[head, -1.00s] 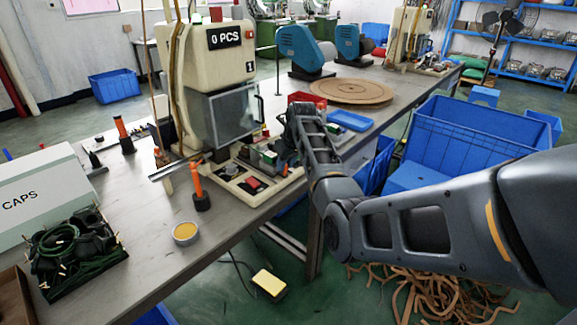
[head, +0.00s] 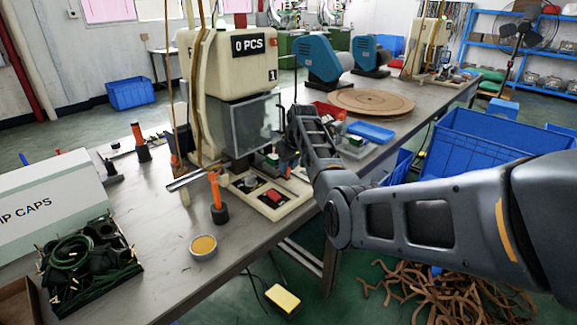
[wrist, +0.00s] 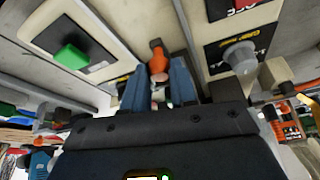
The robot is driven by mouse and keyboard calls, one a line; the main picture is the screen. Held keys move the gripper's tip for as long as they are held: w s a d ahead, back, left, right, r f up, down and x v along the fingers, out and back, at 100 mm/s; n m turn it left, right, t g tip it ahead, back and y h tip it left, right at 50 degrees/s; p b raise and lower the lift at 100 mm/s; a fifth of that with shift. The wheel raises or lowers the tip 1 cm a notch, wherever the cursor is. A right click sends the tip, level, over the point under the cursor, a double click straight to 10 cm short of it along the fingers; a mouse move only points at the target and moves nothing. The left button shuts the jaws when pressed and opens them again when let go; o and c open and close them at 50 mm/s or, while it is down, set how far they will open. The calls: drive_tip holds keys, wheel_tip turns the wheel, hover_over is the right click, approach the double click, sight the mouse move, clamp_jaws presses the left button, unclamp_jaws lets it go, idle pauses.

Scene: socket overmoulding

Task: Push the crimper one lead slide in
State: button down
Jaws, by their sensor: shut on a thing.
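Crimper one (head: 222,62) is the cream machine marked "0 PCS" and "1", with a grey clear guard (head: 252,122) on its front. My gripper (head: 287,166) is at the right front of its base, beside the guard, pointing down. In the wrist view my gripper (wrist: 158,90) has its two blue-grey fingers on either side of an orange knob (wrist: 157,55) and is shut on it. The lead slide itself is mostly hidden behind my gripper, so how far in it sits cannot be told. A red button (head: 272,196) is on the base plate in front.
An orange-handled tool (head: 217,195) stands left of the base, near a yellow tin (head: 203,245). A box of dark green leads (head: 90,262) is at the front left. A blue tray (head: 371,132) and a round brown disc (head: 372,102) lie to the right.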

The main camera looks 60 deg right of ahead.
drive_tip(key=c, duration=0.9)
unclamp_jaws()
drive_tip(key=shift+w, duration=0.2)
drive_tip(key=shift+r, duration=0.1)
drive_tip(key=v, duration=0.7)
drive_tip(key=shift+s+r, duration=0.15)
drive_tip(key=shift+r, duration=0.15)
